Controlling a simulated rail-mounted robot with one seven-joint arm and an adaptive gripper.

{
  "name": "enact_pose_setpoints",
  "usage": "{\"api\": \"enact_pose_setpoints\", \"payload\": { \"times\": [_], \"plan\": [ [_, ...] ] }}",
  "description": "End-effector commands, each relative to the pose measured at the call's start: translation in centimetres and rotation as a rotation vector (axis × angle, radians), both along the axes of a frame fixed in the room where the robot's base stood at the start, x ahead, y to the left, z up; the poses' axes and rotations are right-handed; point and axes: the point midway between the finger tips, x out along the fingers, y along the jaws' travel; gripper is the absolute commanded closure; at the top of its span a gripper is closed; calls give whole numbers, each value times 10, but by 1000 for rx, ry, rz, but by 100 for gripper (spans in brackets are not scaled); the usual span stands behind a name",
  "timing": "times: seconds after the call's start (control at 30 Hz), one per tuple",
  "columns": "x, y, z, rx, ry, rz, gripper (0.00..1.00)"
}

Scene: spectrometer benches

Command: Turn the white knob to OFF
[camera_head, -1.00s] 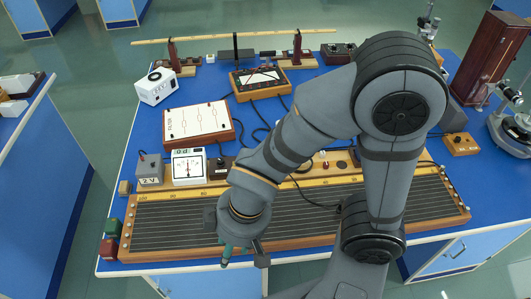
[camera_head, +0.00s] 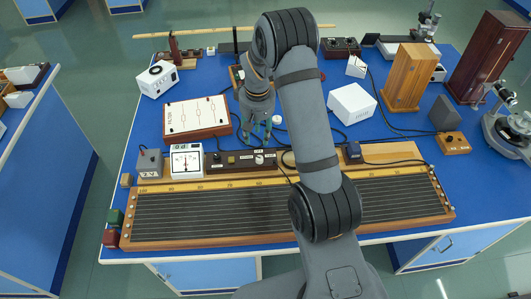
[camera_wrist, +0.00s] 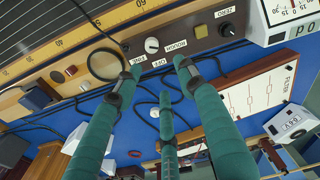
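The white knob (camera_head: 259,159) sits on the right part of a long brown control box (camera_head: 213,171) behind the slatted board. In the wrist view the knob (camera_wrist: 152,45) shows with small white labels around it; its pointer direction is too small to tell. My gripper (camera_head: 256,136) is above the table just behind the box, pointing down. In the wrist view its teal fingers (camera_wrist: 156,76) are spread with nothing between them. The knob appears just beyond the fingertips, between the two outer ones, apparently not touched.
A black knob (camera_head: 217,158) is on the same box. A white meter (camera_head: 187,161) stands to its left and the slatted board (camera_head: 290,238) lies in front. A chart panel (camera_head: 197,117) lies behind left. A white box (camera_head: 352,104) stands to the right, with loose black cables around.

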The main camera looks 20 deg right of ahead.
Motion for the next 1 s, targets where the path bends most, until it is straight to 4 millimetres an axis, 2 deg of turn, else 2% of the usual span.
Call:
{"api": "enact_pose_setpoints", "payload": {
  "times": [0.03, 0.1, 0.3, 0.47, 0.57, 0.9, 1.0],
  "plan": [
    [9, 6, 2, -9, 5, 76, 60],
    [13, 6, 10, -20, 12, 165, 60],
    [-10, 6, 11, -22, 95, 358, 60],
    [-13, 6, 6, -22, 105, 434, 60],
    [-13, 6, -6, -23, 106, 438, 60],
    [-14, 6, -66, -23, 106, 435, 60],
    [-14, 6, -79, -22, 105, 434, 60]
  ]
}}
